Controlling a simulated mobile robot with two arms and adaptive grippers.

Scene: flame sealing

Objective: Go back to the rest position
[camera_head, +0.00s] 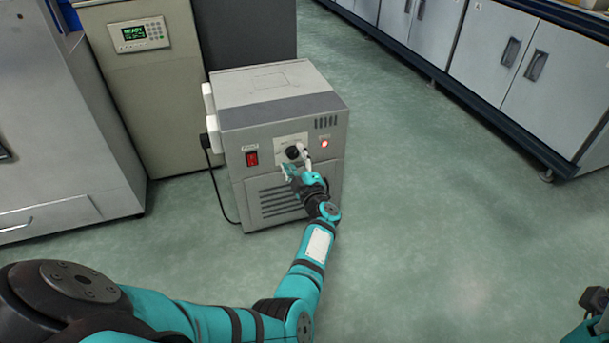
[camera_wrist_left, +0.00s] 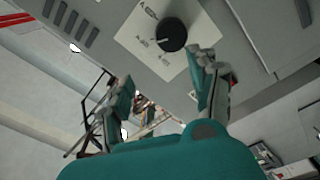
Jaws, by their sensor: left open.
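My left gripper (camera_head: 296,163) is open in front of the grey box-shaped unit (camera_head: 270,110) in the head view. Its fingertips are close to the black round knob (camera_head: 292,152) on the front panel. In the left wrist view the open fingers (camera_wrist_left: 165,72) have nothing between them. The knob (camera_wrist_left: 172,34) shows there just beyond the fingertips, on a pale label plate, and looks apart from them. At the lower right corner of the head view, a dark and teal part of my right arm shows at the edge; its fingers cannot be made out.
The unit has a red switch (camera_head: 252,158) and a lit red lamp (camera_head: 324,143). Behind it stands a beige cabinet (camera_head: 165,90) with a green display. A grey cabinet (camera_head: 60,140) is at left, white cupboards (camera_head: 490,60) at upper right. The green floor (camera_head: 430,200) at right is clear.

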